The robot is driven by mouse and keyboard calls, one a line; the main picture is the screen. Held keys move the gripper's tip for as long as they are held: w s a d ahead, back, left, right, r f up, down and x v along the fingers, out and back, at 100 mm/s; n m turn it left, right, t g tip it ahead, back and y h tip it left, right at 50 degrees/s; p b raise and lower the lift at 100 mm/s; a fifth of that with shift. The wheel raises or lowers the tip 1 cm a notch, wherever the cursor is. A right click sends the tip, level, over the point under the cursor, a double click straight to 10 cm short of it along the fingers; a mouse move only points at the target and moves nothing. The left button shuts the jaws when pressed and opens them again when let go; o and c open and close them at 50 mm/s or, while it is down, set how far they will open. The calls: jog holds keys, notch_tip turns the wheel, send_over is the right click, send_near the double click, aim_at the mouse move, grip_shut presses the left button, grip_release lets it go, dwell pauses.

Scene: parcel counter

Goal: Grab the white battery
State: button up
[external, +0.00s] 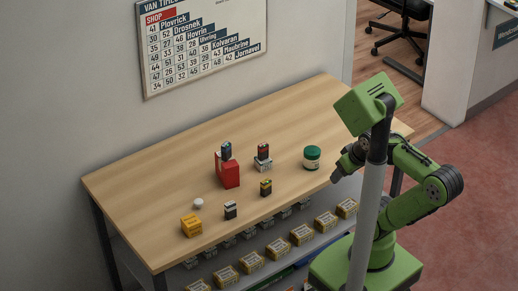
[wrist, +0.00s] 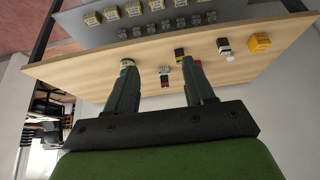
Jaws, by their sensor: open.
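A yellow-and-black battery (external: 265,188), red box (external: 228,172) with a dark battery (external: 226,150) on top, another battery (external: 263,150) on a white block (external: 262,163), green-lidded jar (external: 312,160), white round object (external: 198,203) and yellow box (external: 191,227) stand on the counter (external: 140,190). Its back is clear.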

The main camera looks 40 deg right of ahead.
jog(key=w+a+f+m+g+y+b, duration=0.1)
jog(key=w+a+f+m+y, duration=0.1)
jog(key=w+f+m+y, duration=0.2)
jog(key=w+a+f+m+g+y+b, duration=0.1)
jog(key=w+a+f+m+g+y, duration=0.1)
jog(key=w+f+m, duration=0.5)
jog(key=w+a+f+m+g+y+b, duration=0.1)
jog(key=w+a+f+m+y, duration=0.3)
jog(key=w, duration=1.1)
notch_tip(320, 180, down, 4)
jog(key=shift+w+a+r+m+g+y, duration=0.1)
jog(key=shift+m+g+y, duration=0.15)
jog(key=shift+m+y, duration=0.4)
jog(key=shift+r+m+g+y, duration=0.1)
jog(key=shift+m+g+y, duration=0.15)
jog(key=shift+m+y, duration=0.4)
jog(key=shift+w+f+m+y, duration=0.15)
jog(key=shift+w+m+y, duration=0.1)
jog(key=shift+m+y, duration=0.2)
jog(key=shift+a+f, duration=0.1)
jog(key=shift+a, duration=0.05)
jog(key=b, duration=0.2)
send_near(226, 213)
jog(key=x, duration=0.4)
jog(key=shift+s+f, duration=0.25)
jog(key=shift+s, duration=0.1)
jog(key=x, duration=0.4)
jog(key=w+b+x, duration=0.1)
jog(key=x, duration=0.1)
jog(key=shift+r, duration=0.15)
